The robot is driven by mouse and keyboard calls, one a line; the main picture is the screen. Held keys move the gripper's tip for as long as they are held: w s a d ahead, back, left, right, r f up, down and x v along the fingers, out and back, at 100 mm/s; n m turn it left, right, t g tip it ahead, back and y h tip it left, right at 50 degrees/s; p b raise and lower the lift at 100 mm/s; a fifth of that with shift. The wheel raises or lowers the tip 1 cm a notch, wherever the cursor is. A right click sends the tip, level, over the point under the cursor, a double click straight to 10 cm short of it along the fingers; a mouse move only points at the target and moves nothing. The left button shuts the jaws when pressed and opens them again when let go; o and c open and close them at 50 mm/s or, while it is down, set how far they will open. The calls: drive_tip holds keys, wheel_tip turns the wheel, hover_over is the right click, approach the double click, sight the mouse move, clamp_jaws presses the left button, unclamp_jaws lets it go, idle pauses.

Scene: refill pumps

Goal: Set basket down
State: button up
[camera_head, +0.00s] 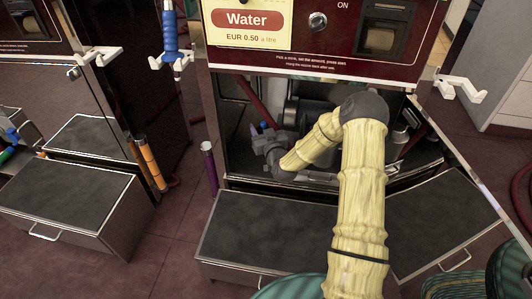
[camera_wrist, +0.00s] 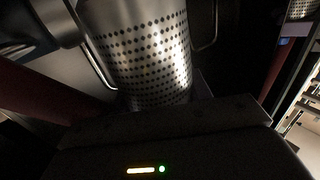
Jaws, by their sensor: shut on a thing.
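My gripper (camera_head: 268,145) reaches into the open lower bay of the water pump (camera_head: 330,40) in the head view. Its dark body with a green light spans the bottom of the wrist view, right against the basket. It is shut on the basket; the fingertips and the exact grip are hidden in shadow. The basket cannot be made out in the head view.
A dark cylindrical machine part (camera_head: 305,112) lies inside the bay. A red hose (camera_wrist: 40,95) runs close by on the left in the wrist view. Another perforated metal piece (camera_wrist: 304,8) shows at upper right. Dark-topped drawers (camera_head: 265,235) stand in front of the pump.

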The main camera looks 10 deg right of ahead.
drive_tip(key=shift+s, duration=0.1)
drive_tip(key=shift+f, duration=0.25)
wheel_tip(320, 180, down, 6)
drive_tip(key=b, duration=0.3)
drive_tip(key=shift+a+r, duration=0.1)
drive_tip(key=shift+r, duration=0.05)
drive_tip(key=shift+f+b, duration=1.2)
drive_tip(key=shift+f, duration=0.65)
drive_tip(key=shift+f, duration=0.15)
drive_tip(key=o, duration=1)
